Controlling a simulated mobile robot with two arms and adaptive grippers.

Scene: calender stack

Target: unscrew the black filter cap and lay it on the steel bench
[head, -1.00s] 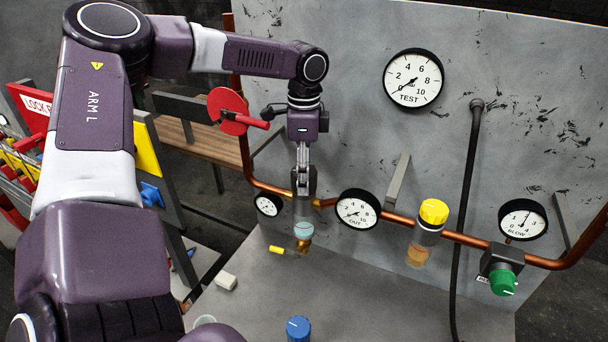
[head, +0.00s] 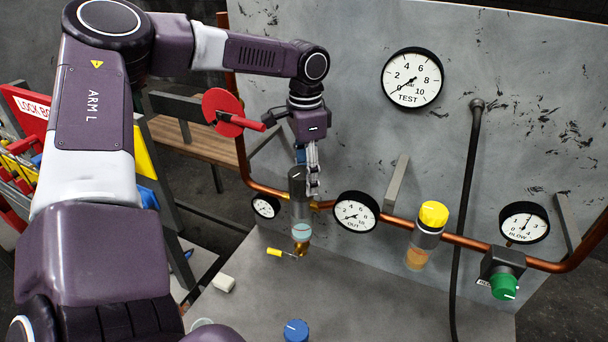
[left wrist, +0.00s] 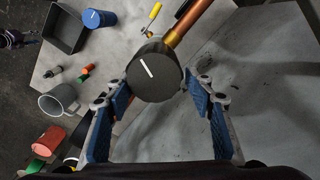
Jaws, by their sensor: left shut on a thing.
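The black filter cap (head: 298,180) sits on top of the filter body with its clear bowl (head: 301,233), at the left end of the copper pipe. In the left wrist view, the cap (left wrist: 155,75) shows its round top with a white line, between the two blue-padded fingers. My left gripper (head: 309,185) comes down from above and is shut on the cap. The cap appears upright and in line with the body; its thread is hidden. The steel bench (head: 350,290) lies below.
Gauges, a yellow-topped unit (head: 430,235) and a green knob (head: 503,286) line the pipe to the right. A red disc valve (head: 228,112) stands left of my wrist.

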